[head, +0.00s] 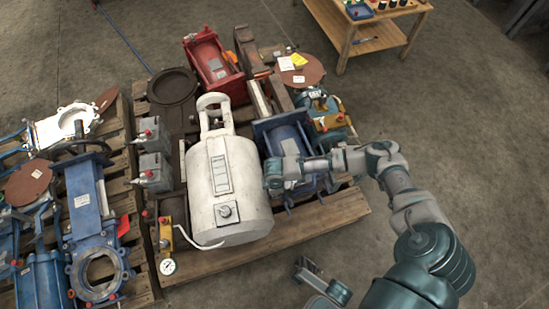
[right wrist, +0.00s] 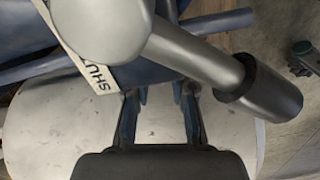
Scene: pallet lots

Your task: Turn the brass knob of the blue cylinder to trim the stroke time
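The blue cylinder (head: 284,133) lies on the pallet, right of the white vessel (head: 229,185). My right arm comes in from the lower right, and my right gripper (head: 273,178) is by the near end of the cylinder, beside the vessel; its fingers are too small to read there. In the right wrist view the two fingers (right wrist: 163,98) stand apart with nothing clear between them. I cannot make out the brass knob in either view.
A red cylinder (head: 212,60) and a teal unit with a yellow block (head: 326,123) stand close by on the pallet. A second pallet with blue valves (head: 92,225) is at left. A wooden bench (head: 368,35) is at the back. Floor at right is open.

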